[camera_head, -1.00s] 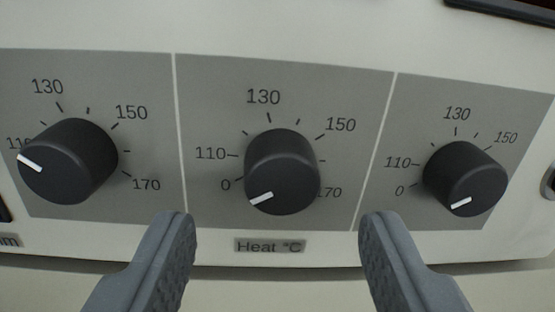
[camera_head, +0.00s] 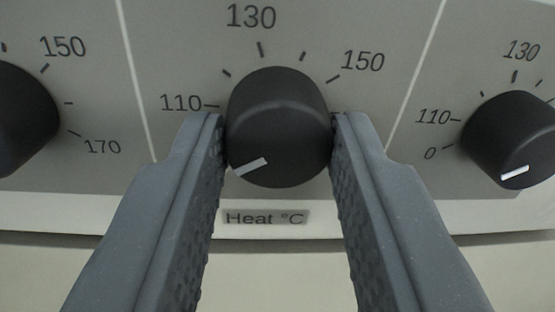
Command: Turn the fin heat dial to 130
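The 0 and 170 marks are hidden behind my fingers. My gripper (camera_head: 279,125) has one finger on each side of this dial. The fingertips are very close to its sides; I cannot tell whether they touch. Which dial is the fin heat dial is not readable here.
A second black dial (camera_head: 22,120) is cut off at the left edge. A third dial (camera_head: 512,138) stands at the right, its pointer to the lower left near 0. Pale lines divide the panel. The pale housing below the panel is clear.

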